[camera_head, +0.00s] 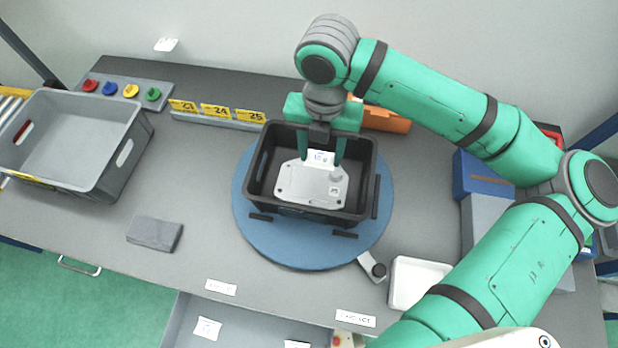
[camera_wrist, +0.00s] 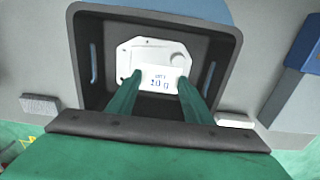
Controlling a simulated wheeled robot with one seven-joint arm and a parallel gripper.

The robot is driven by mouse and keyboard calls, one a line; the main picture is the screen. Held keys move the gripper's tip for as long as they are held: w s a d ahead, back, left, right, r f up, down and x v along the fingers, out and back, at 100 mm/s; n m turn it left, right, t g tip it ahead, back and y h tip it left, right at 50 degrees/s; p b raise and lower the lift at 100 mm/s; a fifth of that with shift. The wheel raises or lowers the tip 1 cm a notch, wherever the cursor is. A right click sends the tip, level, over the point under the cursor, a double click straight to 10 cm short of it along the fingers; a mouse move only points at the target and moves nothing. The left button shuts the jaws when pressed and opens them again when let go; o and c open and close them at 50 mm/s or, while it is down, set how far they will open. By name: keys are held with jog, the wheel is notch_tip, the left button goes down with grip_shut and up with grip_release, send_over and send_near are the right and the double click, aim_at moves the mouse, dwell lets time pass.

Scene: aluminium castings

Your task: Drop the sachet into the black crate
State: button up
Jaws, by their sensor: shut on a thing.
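My gripper (camera_head: 321,161) points down over the black crate (camera_head: 258,187) and is shut on the sachet (camera_head: 320,157), a small white packet. In the wrist view the sachet (camera_wrist: 159,79) sits between my two green fingertips (camera_wrist: 160,82), and its print reads 10 g. The crate (camera_wrist: 88,30) stands on a blue round turntable (camera_head: 270,250). A pale grey casting (camera_head: 305,190) lies inside the crate, below the sachet. I cannot tell how far the sachet is above the casting.
A grey crate (camera_head: 118,127) stands at the left. Numbered yellow tags (camera_head: 215,111) line the back, with coloured knobs (camera_head: 131,90) beside them. A grey block (camera_head: 155,233) lies front left. A white tray (camera_head: 408,292) and blue bin (camera_head: 482,178) are to the right.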

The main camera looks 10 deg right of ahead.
jog(key=shift+f, duration=0.1)
jog(key=o, duration=1.1)
notch_tip(320, 180, up, 8)
jog(key=shift+f, duration=0.25)
